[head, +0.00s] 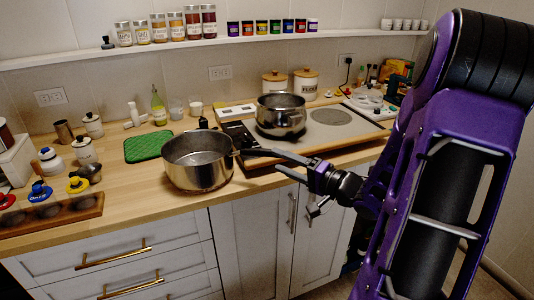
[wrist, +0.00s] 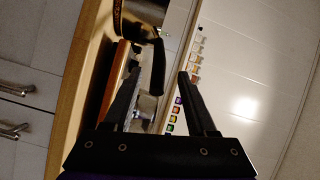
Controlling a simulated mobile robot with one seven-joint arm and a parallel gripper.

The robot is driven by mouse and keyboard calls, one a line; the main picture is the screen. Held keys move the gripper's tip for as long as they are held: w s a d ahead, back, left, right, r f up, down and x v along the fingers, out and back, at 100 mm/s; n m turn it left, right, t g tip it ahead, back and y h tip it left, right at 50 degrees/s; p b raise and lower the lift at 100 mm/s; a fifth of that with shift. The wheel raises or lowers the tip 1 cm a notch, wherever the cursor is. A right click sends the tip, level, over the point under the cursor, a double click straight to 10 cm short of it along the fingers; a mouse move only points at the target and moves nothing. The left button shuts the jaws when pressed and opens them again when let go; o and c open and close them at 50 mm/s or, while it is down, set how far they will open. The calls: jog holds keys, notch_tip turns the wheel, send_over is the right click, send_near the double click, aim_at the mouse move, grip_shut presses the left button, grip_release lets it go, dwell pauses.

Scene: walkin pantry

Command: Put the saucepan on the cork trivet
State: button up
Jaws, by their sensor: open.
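A shiny steel saucepan (head: 198,162) stands on the wooden counter near its front edge, left of the hob. Its dark handle points right, toward my gripper (head: 276,160). My gripper is open and empty, to the right of the saucepan at the counter's front. In the wrist view the saucepan (wrist: 141,18) is at the top, and its black handle (wrist: 158,66) appears between the fingertips of my gripper (wrist: 160,74); I cannot tell whether they touch. I cannot make out a cork trivet with certainty.
A second steel pot (head: 281,116) stands on the hob (head: 357,135). A green mat (head: 148,146) lies behind the saucepan. A wooden holder (head: 55,214) with cups is at left. A wooden edge (head: 285,156) runs along the hob's front. Drawers (head: 120,262) are below.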

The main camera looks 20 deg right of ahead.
jog(key=shift+v, duration=1.95)
